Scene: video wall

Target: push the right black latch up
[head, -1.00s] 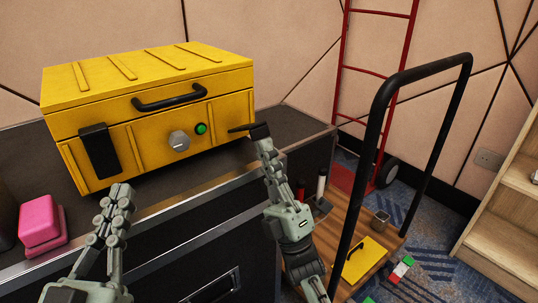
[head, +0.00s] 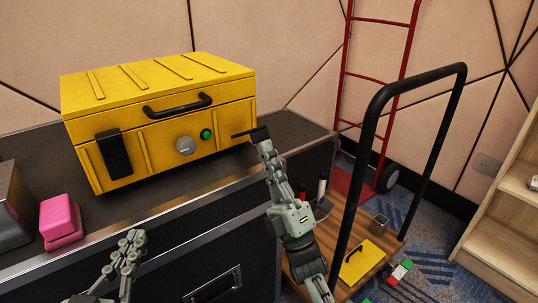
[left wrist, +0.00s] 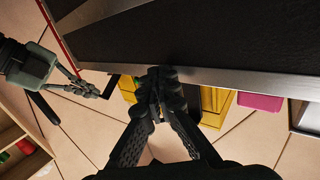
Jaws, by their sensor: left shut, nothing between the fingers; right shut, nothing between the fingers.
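The yellow case (head: 160,120) stands on the black flight-case top in the head view. It has a black handle, a grey knob (head: 185,146) and a green button (head: 206,134) on its front. Its left black latch (head: 114,155) hangs down. The right black latch (head: 242,134) shows as a thin, nearly level dark strip at the front right corner. My right gripper (head: 261,136) is shut with its tip at that latch and partly hides it; contact cannot be told. My left gripper (head: 133,238) is shut and empty, low in front of the flight case. It also shows in the left wrist view (left wrist: 159,80).
A pink block (head: 60,220) and a grey box (head: 14,215) are on the flight-case top at left. A trolley with a black handle frame (head: 372,130) stands close right of my right arm. A red ladder-like hand truck (head: 372,75) is behind it, a wooden shelf (head: 505,215) far right.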

